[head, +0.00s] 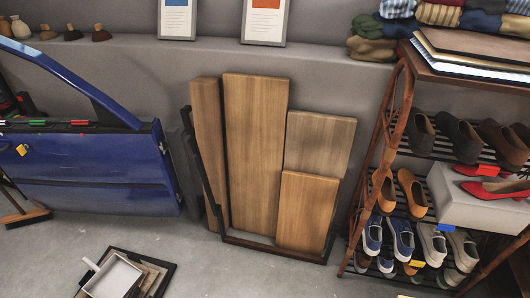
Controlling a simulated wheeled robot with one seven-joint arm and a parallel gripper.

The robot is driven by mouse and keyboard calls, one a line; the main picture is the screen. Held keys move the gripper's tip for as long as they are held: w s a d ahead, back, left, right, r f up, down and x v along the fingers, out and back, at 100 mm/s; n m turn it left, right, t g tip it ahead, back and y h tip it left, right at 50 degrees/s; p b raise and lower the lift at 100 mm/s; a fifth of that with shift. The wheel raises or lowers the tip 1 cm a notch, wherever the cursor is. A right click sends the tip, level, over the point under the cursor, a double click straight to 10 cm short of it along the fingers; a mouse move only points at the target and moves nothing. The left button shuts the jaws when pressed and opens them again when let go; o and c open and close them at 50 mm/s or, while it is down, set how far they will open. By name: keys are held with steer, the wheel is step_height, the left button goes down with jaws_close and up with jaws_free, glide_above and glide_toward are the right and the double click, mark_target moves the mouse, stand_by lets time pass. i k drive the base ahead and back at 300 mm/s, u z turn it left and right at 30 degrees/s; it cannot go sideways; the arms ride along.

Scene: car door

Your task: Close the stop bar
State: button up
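A dark rack (275,246) stands on the floor against the grey wall and holds several upright wooden boards (256,150). A black bar (204,177) rises along the rack's left side, slanting up and to the left. It stands beside the leftmost board (208,130), not across the front of the boards. This looks like the stop bar, but I cannot tell for sure. My gripper is not in view.
A blue car door (95,165) leans at the left. A shoe rack (395,150) with shoes and folded clothes stands at the right. Stacked frames (150,270) lie on the floor at front left. The floor (270,278) before the boards is clear.

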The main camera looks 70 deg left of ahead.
mark_target(184, 112)
steer(key=k, duration=0.3)
steer(key=z, duration=1.4)
steer(key=i, duration=0.75)
steer(key=u, duration=4.8)
steer(key=i, duration=1)
steer(key=u, duration=0.7)
